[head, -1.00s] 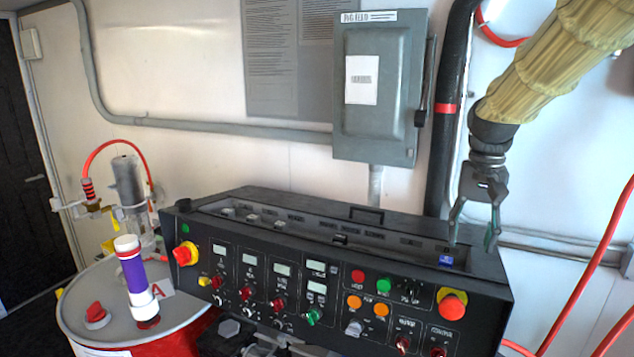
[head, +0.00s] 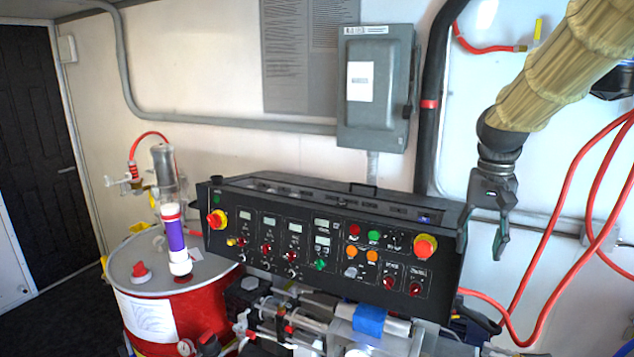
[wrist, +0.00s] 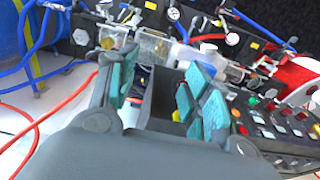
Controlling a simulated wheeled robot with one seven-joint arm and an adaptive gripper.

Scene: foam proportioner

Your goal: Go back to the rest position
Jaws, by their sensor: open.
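My gripper (head: 482,241) hangs from my sleeved arm at the right of the head view, with its fingers pointing down. It is open, with nothing between its fingers. It is just off the right end of the black control panel (head: 447,270), and I cannot tell whether it is nearer or farther than that end. In the wrist view the teal finger pads of my gripper (wrist: 153,95) stand apart, and the panel's buttons (wrist: 262,118) show at the right.
Red hoses (head: 545,268) hang on the wall right of my gripper. A grey electrical box (head: 376,95) is on the back wall. A red drum (head: 190,306) with a purple-banded white tube (head: 174,237) stands at the left. Pump machinery (head: 320,318) sits below the panel.

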